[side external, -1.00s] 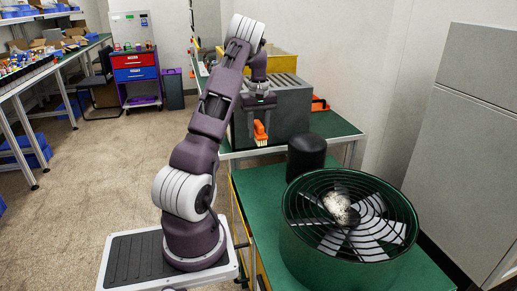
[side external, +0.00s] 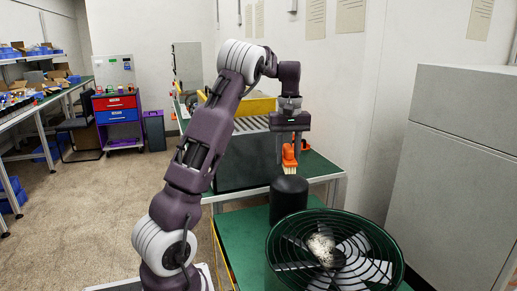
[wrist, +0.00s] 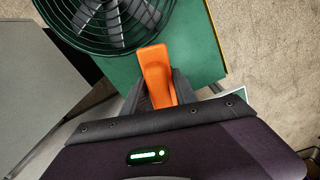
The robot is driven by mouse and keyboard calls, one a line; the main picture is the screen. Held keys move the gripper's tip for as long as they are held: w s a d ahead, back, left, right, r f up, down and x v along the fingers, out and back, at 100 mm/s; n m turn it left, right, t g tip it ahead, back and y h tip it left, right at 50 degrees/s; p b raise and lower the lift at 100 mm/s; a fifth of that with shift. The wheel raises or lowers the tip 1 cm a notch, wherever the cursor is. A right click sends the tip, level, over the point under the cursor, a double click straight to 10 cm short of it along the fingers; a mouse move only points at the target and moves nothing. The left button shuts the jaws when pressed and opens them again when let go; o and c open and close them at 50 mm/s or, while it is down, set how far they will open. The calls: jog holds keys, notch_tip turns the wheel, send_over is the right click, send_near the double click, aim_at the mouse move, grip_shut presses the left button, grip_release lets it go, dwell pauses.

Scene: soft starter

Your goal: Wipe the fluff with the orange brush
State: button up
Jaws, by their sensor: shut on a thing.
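The orange brush (side external: 289,156) is held in my gripper (side external: 290,146), with its pale bristles pointing down. In the side view it hangs above and behind a black cylinder, left of and higher than the fan. In the wrist view the orange handle (wrist: 155,72) sits between the fingers of my gripper (wrist: 160,92). The fluff (side external: 322,248) is a whitish, speckled patch at the middle of the round fan (side external: 375,228). The brush is apart from the fluff. The fan's edge (wrist: 160,35) shows at the top of the wrist view, where I cannot see the fluff.
The black rounded cylinder (side external: 289,200) stands on the green table (side external: 240,235) beside the fan. A grey cabinet (side external: 450,170) is to the right. A grey box (side external: 238,165) stands on the table behind. Some green tabletop left of the fan is clear.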

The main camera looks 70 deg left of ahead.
jog(key=w+d+m, duration=0.2)
jog(key=d+m, duration=0.4)
jog(key=d, duration=2.1)
jog(key=shift+s+d+f, duration=0.1)
jog(key=shift+f, duration=1.85)
jog(key=shift+s+d+f, duration=0.1)
jog(key=shift+s+f, duration=0.05)
jog(key=shift+f, duration=1.8)
jog(key=shift+s+d+f, duration=0.1)
jog(key=shift+f, duration=1.85)
jog(key=shift+a+f, duration=0.2)
jog(key=shift+f, duration=0.65)
jog(key=shift+a, duration=0.8)
jog(key=shift+a+r, duration=0.2)
jog(key=shift+a, duration=2.3)
jog(key=shift+a+r, duration=0.2)
jog(key=shift+a, duration=2.3)
jog(key=shift+d+r, duration=0.15)
jog(key=shift+d, duration=2.55)
jog(key=shift+d+r, duration=0.15)
jog(key=shift+d, duration=2.5)
jog(key=shift+s+d, duration=0.15)
jog(key=shift+d, duration=0.45)
jog(key=shift+s+a, duration=0.3)
jog(key=shift+a, duration=5.8)
jog(key=shift+d, duration=6.15)
jog(key=shift+f, duration=0.3)
notch_tip(320, 180, up, 2)
jog(key=shift+r, duration=2.6)
